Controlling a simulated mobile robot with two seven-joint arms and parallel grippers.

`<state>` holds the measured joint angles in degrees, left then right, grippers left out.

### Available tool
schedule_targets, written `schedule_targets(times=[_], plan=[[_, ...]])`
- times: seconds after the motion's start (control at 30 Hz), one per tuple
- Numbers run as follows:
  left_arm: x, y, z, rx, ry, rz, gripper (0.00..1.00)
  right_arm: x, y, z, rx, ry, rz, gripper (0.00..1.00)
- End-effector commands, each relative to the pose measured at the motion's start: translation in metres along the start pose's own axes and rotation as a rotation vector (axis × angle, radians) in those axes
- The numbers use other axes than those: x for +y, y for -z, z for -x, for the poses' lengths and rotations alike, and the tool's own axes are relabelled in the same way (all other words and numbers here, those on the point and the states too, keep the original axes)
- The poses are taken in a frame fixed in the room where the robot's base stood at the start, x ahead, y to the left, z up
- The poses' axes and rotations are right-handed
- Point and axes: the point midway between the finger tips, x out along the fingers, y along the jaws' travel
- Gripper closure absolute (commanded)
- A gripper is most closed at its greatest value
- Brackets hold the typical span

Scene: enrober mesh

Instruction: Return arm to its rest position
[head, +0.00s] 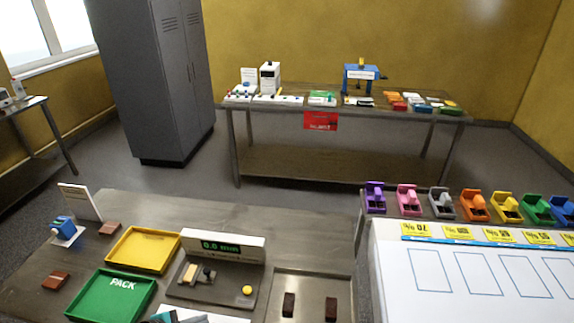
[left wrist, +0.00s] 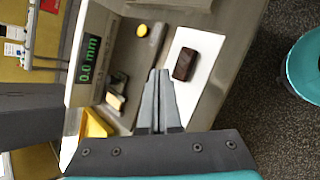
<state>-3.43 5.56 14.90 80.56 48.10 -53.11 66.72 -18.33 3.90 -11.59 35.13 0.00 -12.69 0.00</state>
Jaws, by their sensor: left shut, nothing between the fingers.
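My left gripper (left wrist: 158,75) is shut and empty in the left wrist view. Its fingertips appear above the bench, between the gauge and a white plate (left wrist: 207,75). A dark brown piece (left wrist: 185,64) lies on that plate, apart from the fingers. In the head view only a small teal and dark part, probably of my left arm, shows at the bottom edge, and no fingertips show. The gauge's green display (head: 220,246) reads 0.0 mm, and a yellow button (head: 247,290) sits on its base. My right gripper is in neither view.
A yellow tray (head: 122,252) and a green PACK tray (head: 84,297) stand left of the gauge. A shallow tray (head: 318,280) with two dark pieces is on the right. Coloured tape dispensers (head: 408,202) line the right table.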

Motion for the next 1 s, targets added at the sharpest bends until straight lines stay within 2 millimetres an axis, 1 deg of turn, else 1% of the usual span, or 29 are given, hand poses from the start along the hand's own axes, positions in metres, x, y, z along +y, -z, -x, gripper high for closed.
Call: schedule_targets(times=[0.03,0.2,0.37,0.43,0.53,0.6,0.7,0.8,1.0], plan=[[-0.008,-0.006,0.005,0.004,0.028,-0.092,1.0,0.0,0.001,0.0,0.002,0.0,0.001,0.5],[-0.03,-0.021,0.02,0.021,0.118,-0.397,1.0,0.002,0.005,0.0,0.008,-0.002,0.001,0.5],[-0.054,-0.037,0.042,0.033,0.222,-0.738,1.0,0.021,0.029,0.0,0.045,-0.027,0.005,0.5],[-0.066,-0.045,0.055,0.037,0.277,-0.914,1.0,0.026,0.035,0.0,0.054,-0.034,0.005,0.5],[-0.081,-0.057,0.079,0.04,0.361,-1.174,1.0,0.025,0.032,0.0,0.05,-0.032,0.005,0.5],[-0.089,-0.065,0.095,0.04,0.412,-1.331,1.0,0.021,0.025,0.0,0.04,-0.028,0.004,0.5],[-0.096,-0.073,0.115,0.04,0.469,-1.5,1.0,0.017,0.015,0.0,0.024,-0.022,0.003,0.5],[-0.101,-0.079,0.131,0.04,0.513,-1.624,1.0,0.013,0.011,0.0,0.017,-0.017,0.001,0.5],[-0.106,-0.089,0.16,0.037,0.581,-1.81,1.0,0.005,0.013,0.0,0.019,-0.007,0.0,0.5]])
